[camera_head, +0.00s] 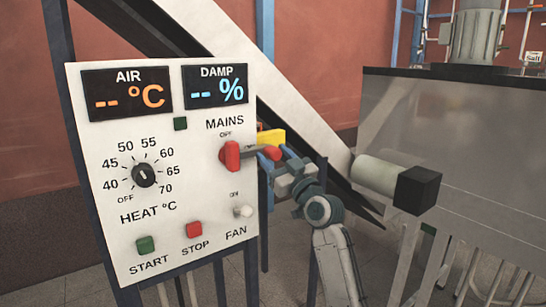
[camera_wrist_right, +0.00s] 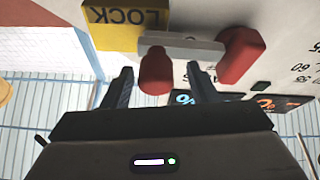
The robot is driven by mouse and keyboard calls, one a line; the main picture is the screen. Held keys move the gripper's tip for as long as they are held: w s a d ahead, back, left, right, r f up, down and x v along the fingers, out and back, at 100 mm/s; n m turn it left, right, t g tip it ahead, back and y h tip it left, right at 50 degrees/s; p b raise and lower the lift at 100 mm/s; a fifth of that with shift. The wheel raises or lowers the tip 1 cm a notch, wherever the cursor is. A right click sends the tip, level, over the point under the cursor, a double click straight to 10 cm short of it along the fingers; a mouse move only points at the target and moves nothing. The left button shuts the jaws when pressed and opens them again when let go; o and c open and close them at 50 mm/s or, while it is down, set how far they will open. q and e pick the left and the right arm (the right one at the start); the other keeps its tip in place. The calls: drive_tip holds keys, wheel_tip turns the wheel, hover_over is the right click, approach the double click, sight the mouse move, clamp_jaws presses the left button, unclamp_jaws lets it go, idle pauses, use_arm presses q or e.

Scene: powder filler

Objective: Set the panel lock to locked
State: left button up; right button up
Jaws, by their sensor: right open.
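The white control panel (camera_head: 190,200) stands at the left in the head view. A yellow plate (camera_head: 271,137) is at its right edge; in the wrist view the plate (camera_wrist_right: 125,25) reads LOCK. Beside it is a grey bar (camera_wrist_right: 185,44) with a red knob (camera_wrist_right: 155,72) on its end, seen in the head view as a red tip (camera_head: 272,153). My right gripper (camera_wrist_right: 160,82) is open, its fingers on either side of this knob with visible gaps. My left gripper is in neither view.
The red MAINS switch (camera_head: 231,156) is close to the left of the bar. The HEAT dial (camera_head: 143,175), START button (camera_head: 145,245), STOP button (camera_head: 194,230) and FAN switch (camera_head: 243,212) are on the panel. A cylinder with a black end (camera_head: 417,190) projects to the right of my arm.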

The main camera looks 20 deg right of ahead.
drive_tip(key=b+v, duration=0.3)
drive_tip(key=v, duration=0.7)
drive_tip(key=shift+a, duration=0.1)
